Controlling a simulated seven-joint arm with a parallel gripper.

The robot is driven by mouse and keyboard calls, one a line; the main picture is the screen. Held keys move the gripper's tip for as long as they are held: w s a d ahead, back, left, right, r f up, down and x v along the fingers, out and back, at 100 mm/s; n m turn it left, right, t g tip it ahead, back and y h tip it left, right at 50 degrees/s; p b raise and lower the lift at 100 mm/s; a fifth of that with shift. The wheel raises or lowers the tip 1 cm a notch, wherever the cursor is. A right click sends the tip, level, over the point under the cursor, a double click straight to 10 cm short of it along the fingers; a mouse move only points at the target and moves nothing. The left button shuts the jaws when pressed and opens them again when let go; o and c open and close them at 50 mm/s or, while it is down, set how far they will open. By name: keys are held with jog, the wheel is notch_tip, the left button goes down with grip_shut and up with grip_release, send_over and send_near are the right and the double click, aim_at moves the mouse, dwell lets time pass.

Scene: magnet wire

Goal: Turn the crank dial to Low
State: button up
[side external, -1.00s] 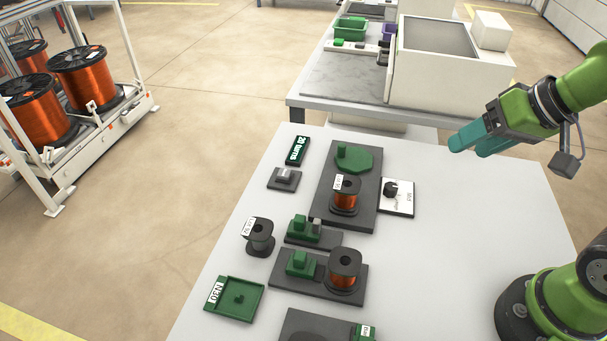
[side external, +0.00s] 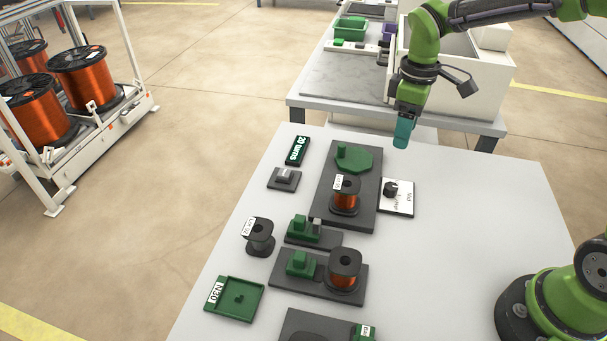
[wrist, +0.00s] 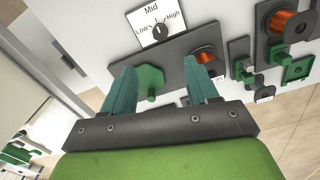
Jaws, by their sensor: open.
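The crank dial (side external: 391,189) is a black knob on a white plate (side external: 404,208) beside the dark winder base. In the wrist view the dial (wrist: 160,31) sits on its plate, which is lettered Low at left, Mid at top and High at right. The knob's light mark appears to point up toward Mid. My gripper (side external: 402,142) hangs above the table's back edge, above and behind the dial, apart from it. In the wrist view my gripper (wrist: 164,82) has its two teal fingers spread, with nothing held between them.
The dark base (side external: 322,215) carries a green octagonal crank (side external: 354,160) and a copper-wound spool (side external: 345,198) close beside the dial. More spools and green fixtures stand at the front left. The table right of the dial is clear.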

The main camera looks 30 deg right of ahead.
aim_at(391, 186)
notch_tip(391, 186, down, 16)
jog(key=shift+r, duration=0.25)
jog(key=c, duration=1)
jog(key=shift+c, duration=0.2)
jog(key=shift+n, duration=2.9)
